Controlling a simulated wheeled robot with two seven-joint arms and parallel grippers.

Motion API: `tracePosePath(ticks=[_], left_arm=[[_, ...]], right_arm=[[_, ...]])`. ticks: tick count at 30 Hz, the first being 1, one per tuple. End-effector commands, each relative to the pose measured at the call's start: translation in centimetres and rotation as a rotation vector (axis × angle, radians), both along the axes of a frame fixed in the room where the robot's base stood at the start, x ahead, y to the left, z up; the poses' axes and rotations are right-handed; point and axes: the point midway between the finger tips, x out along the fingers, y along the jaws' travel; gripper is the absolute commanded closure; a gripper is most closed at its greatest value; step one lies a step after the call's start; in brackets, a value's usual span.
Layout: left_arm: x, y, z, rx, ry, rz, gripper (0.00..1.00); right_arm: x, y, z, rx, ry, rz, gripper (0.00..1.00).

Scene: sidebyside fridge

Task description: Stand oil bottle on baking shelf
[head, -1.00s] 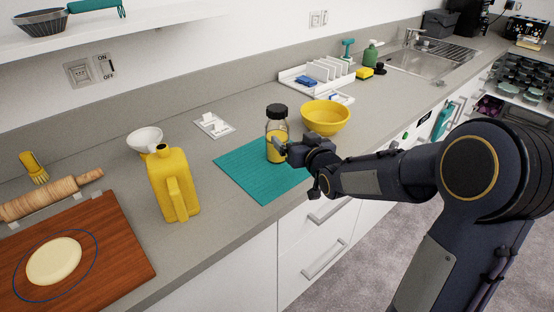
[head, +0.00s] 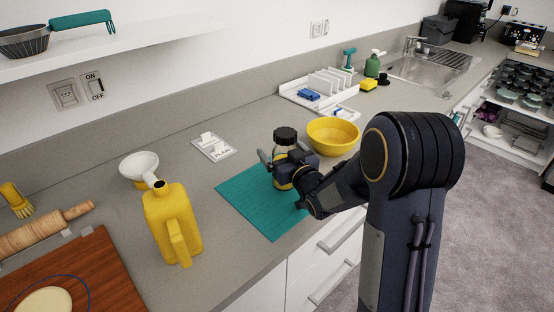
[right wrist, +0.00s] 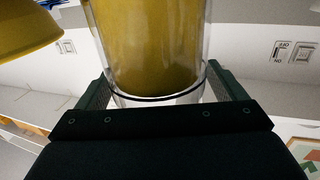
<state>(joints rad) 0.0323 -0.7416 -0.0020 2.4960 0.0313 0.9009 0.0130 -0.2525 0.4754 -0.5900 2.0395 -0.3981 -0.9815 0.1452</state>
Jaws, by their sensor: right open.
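A clear bottle (head: 283,138) with a black cap and yellow contents, which I take as the oil bottle, stands upright on a teal mat (head: 262,222) on the counter. My right gripper (head: 283,164) is open at the bottle, hiding part of its body in the head view. In the right wrist view the bottle (right wrist: 155,50) stands between the two open fingers (right wrist: 160,88); contact cannot be told. A white wall shelf (head: 150,38), probably the baking shelf, is at the upper left, carrying a dark fluted tin (head: 24,42) and a teal-handled utensil (head: 82,20). My left gripper is not in view.
A yellow jug (head: 172,222) and white funnel (head: 139,168) stand left of the mat. A yellow bowl (head: 333,137) is close behind the gripper on the right. A rolling pin (head: 40,232) and wooden board (head: 85,275) lie at the left. Counter between jug and mat is bare.

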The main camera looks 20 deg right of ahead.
Motion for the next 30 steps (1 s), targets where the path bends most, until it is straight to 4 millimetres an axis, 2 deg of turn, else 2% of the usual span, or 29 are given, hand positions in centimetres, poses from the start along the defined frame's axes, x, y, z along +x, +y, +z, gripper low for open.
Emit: tracePosePath(ticks=[8,27,28,30], left_arm=[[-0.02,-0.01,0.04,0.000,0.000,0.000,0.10],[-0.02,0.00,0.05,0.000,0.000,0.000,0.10],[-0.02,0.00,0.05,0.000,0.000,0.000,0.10],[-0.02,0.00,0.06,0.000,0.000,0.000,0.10]], right_arm=[[-0.08,-0.04,-0.04,0.000,0.000,0.000,0.11],[-0.07,-0.05,-0.03,0.000,0.001,-0.001,0.95],[-0.07,-0.05,-0.03,0.000,0.000,-0.001,0.99],[-0.03,-0.05,0.17,0.000,-0.005,0.000,1.00]])
